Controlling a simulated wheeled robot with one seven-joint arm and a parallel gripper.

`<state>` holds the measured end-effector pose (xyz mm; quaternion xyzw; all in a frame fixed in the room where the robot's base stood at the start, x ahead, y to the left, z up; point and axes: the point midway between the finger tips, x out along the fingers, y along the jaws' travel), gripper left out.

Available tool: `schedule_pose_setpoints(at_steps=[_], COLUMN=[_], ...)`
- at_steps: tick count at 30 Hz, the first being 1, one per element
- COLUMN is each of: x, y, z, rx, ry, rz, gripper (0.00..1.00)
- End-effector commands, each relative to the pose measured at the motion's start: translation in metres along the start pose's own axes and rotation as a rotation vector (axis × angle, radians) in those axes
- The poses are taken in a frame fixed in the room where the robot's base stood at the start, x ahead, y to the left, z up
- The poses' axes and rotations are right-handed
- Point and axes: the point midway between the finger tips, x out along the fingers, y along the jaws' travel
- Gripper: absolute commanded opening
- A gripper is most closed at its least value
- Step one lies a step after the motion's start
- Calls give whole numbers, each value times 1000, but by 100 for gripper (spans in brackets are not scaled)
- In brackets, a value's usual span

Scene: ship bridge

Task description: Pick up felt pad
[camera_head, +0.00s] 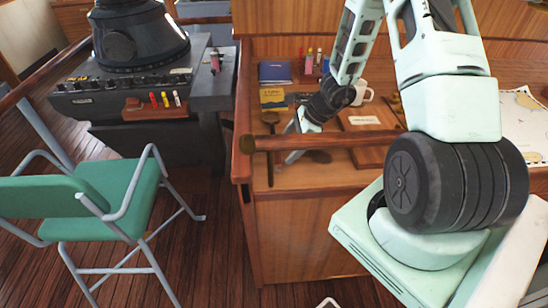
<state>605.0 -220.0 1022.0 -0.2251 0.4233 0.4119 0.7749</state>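My gripper (297,145) reaches down over the wooden desk, just behind the front rail. The rail crosses in front of it and hides part of its fingers, so I cannot tell whether it is open or shut. A dark, flat, rounded patch (319,156) shows on the desk just right of the fingertips. It may be the felt pad or a shadow; I cannot tell which. No other thing can be clearly made out as the felt pad.
A wooden rail (345,141) runs along the desk's front edge. On the desk are a blue book (275,71), a yellow book (273,97), a white mug (362,92), a wooden box (358,119) and a chart (520,112). A green chair (115,195) stands left.

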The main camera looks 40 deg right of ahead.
Motion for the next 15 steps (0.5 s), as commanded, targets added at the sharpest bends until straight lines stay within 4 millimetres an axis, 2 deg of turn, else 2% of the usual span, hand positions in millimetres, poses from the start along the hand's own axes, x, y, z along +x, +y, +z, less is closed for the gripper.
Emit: schedule_pose_setpoints(at_steps=[4,9,15], x=[10,40,56], y=[1,1,0], z=[14,12,11], rx=[1,3,1], ry=[0,0,0], rz=[3,4,1], gripper=[94,94,94])
